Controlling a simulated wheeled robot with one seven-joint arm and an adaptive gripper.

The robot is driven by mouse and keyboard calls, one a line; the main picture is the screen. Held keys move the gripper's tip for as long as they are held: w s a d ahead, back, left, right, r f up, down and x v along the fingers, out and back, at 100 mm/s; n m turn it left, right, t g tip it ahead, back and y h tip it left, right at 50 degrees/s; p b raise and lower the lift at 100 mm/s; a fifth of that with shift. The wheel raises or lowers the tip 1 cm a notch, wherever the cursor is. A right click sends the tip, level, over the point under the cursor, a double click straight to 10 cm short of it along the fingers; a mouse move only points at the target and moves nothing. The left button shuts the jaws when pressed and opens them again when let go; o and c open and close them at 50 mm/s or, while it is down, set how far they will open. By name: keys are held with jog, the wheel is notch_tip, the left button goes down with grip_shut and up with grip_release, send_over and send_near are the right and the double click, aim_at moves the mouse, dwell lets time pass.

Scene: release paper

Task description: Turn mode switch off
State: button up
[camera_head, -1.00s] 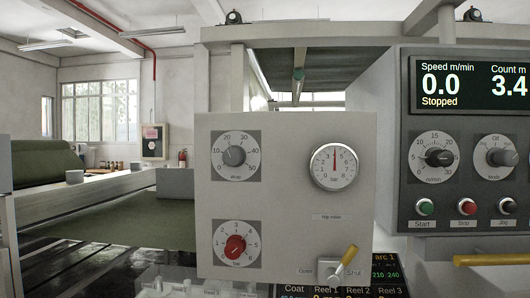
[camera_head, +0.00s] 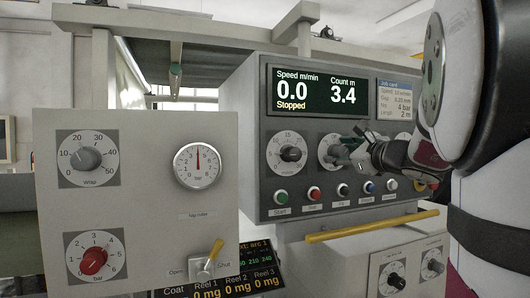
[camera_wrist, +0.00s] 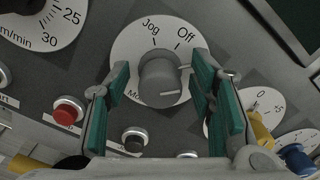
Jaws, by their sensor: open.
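The mode switch is a grey knob (camera_wrist: 160,80) on a white round dial (camera_wrist: 127,52) marked Jog and Off. A lower label is partly covered. In the head view the mode dial (camera_head: 328,146) sits on the grey panel, right of the speed dial, partly hidden by my gripper (camera_head: 350,147). In the wrist view my gripper (camera_wrist: 161,70) is open, with its green pads on either side of the knob. A gap shows at the left pad; I cannot tell whether the right pad touches. A pale mark shows on the knob's right side; its exact setting is unclear.
The display (camera_head: 318,91) reads 0.0, 3.4 and Stopped. Several push buttons line the panel below the dials, including a red one (camera_wrist: 67,112). A yellow rail (camera_head: 370,227) runs below. A box with dials and a gauge (camera_head: 197,166) stands at left.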

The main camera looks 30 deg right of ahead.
jog(key=c, duration=1.2)
jog(key=shift+o, duration=0.2)
